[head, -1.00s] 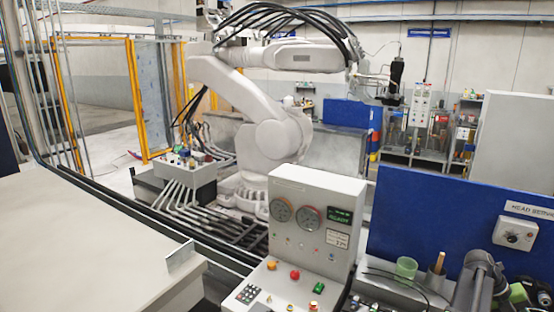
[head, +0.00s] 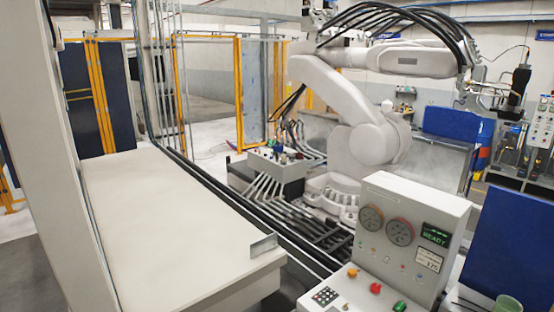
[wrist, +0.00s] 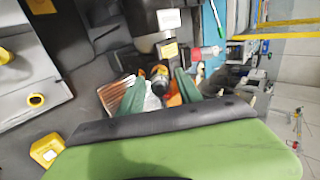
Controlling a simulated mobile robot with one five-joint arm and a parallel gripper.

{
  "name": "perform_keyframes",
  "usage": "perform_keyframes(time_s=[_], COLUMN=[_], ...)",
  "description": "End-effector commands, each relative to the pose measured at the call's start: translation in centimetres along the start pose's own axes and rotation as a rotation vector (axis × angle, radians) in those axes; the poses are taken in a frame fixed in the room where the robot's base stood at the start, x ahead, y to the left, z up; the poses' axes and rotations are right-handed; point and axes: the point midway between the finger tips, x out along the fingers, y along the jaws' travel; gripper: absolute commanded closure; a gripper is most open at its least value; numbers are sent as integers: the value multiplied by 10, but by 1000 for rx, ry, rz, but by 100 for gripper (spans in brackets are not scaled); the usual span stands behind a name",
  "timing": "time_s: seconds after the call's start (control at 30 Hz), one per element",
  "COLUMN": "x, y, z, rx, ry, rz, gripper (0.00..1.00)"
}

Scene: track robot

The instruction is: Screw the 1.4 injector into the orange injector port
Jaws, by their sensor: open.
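In the wrist view my gripper (wrist: 156,88) is open, with two green fingers pointing away from the camera. A dark, rounded part (wrist: 160,78) shows between the fingers, with orange surfaces beside and behind it. I cannot tell whether it is the 1.4 injector or part of the fixture, or whether a finger touches it. The orange injector port cannot be made out for certain. Neither injector, port nor gripper can be picked out in the head view.
In the wrist view, a red-and-white cylindrical part (wrist: 207,52) lies right of the fingers and yellow parts (wrist: 46,150) sit at left. The head view shows a control console (head: 410,235), a large white robot arm (head: 345,100) and a bare pale bench top (head: 170,225).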

Motion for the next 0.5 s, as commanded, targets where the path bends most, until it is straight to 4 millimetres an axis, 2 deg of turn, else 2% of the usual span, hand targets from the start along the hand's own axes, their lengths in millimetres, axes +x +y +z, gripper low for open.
perform_keyframes(time_s=[0.33,0.5], x=[0,0], y=[0,0], z=[0,0], rx=[-26,-326], ry=[0,0], rz=[0,0], gripper=[58,58])
